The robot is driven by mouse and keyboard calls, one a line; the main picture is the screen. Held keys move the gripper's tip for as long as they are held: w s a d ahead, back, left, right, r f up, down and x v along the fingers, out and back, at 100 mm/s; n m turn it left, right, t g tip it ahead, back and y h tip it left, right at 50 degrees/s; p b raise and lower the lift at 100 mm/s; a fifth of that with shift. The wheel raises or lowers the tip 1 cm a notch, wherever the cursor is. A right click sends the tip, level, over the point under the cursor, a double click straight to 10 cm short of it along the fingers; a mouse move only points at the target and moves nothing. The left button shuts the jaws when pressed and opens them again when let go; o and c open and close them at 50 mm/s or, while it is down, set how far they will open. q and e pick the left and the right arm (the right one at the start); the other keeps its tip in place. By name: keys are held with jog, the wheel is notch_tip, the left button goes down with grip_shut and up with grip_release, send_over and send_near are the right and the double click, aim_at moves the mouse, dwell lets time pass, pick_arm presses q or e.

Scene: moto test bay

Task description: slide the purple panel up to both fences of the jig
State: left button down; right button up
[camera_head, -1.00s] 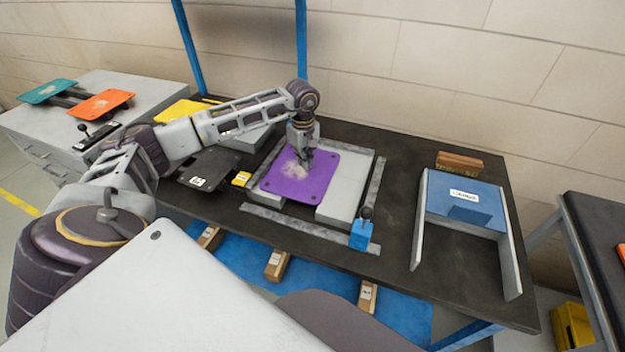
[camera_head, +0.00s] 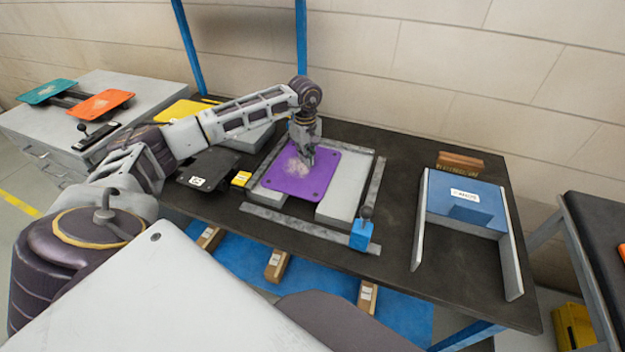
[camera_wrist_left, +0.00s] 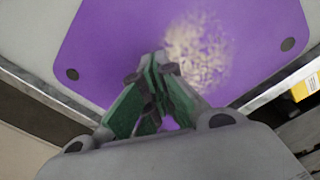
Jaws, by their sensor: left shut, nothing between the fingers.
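The purple panel (camera_head: 322,168) lies flat on the light grey bed of the jig (camera_head: 343,196), with a pale scuffed patch near its middle. It also shows in the wrist view (camera_wrist_left: 115,45). Dark grey bars edge the bed: one on the right (camera_head: 374,182) and one along the front (camera_head: 300,228). Bare grey bed shows between the panel and the right bar; the panel is also apart from the front bar. My left gripper (camera_head: 308,160) is shut and empty, fingertips (camera_wrist_left: 160,62) down at the panel beside the patch; contact is hard to tell. My right gripper is out of view.
A blue block with a black knob (camera_head: 361,234) stands at the jig's front right corner. A yellow block (camera_head: 241,179) and black device (camera_head: 208,168) lie left. A blue tray with grey side walls (camera_head: 468,192) stands right, with dark table free between.

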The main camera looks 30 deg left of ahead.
pick_arm(q)
jog(key=shift+f, duration=0.1)
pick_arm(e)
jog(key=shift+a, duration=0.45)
pick_arm(q)
jog(key=shift+w+a, duration=0.1)
jog(key=shift+w, duration=0.05)
jog(key=shift+w+a, duration=0.1)
jog(key=shift+w, duration=0.55)
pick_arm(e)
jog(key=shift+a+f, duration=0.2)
pick_arm(q)
jog(key=shift+a, duration=0.25)
jog(key=shift+a, duration=0.3)
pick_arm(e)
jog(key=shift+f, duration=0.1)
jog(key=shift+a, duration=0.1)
pick_arm(q)
jog(key=shift+w+a+b, duration=0.1)
jog(key=shift+w+b, duration=0.1)
jog(key=shift+b, duration=0.1)
dwell(0.4)
